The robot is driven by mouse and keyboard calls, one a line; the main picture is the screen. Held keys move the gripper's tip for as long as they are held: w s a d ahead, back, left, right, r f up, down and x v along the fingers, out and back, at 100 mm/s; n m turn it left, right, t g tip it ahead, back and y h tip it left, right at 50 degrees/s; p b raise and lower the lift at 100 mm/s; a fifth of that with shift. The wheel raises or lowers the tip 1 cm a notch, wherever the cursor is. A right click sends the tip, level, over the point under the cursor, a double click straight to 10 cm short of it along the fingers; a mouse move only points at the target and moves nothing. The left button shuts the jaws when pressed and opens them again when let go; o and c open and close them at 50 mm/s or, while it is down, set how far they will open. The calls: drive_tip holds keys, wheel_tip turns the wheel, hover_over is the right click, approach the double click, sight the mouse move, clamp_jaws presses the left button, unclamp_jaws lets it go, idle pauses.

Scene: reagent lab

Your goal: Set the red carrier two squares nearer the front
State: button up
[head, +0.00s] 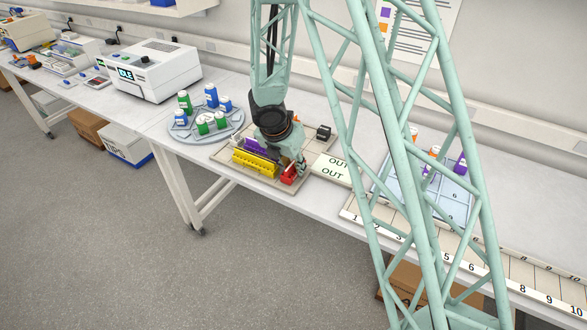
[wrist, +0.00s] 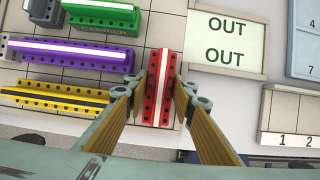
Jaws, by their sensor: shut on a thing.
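The red carrier (wrist: 160,88) is a narrow block with a white stripe and dark holes, standing lengthwise at the right front of the gridded tray (wrist: 147,48). My gripper (wrist: 155,92) has a finger on each long side of it and is shut on it. In the head view the carrier (head: 289,174) shows at the tray's front right, below my gripper (head: 291,166). I cannot tell whether it touches the tray.
Yellow (wrist: 55,97), purple (wrist: 67,54) and green (wrist: 100,15) carriers lie left of the red one, and a grey block (wrist: 44,12) is behind. An OUT mat (wrist: 226,38) lies to the right. A round rack of bottles (head: 178,128) stands left of the tray.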

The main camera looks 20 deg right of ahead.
drive_tip(key=shift+f, duration=0.25)
drive_tip(key=o, duration=0.9)
drive_tip(key=shift+r, duration=0.2)
drive_tip(key=shift+s+a+r+p, duration=0.2)
drive_tip(key=shift+r+p, duration=0.1)
drive_tip(key=shift+r, duration=0.3)
drive_tip(key=p+v, duration=0.3)
drive_tip(key=v, duration=0.7)
drive_tip(key=shift+s+a+r, duration=0.1)
drive_tip(key=shift+r, duration=0.15)
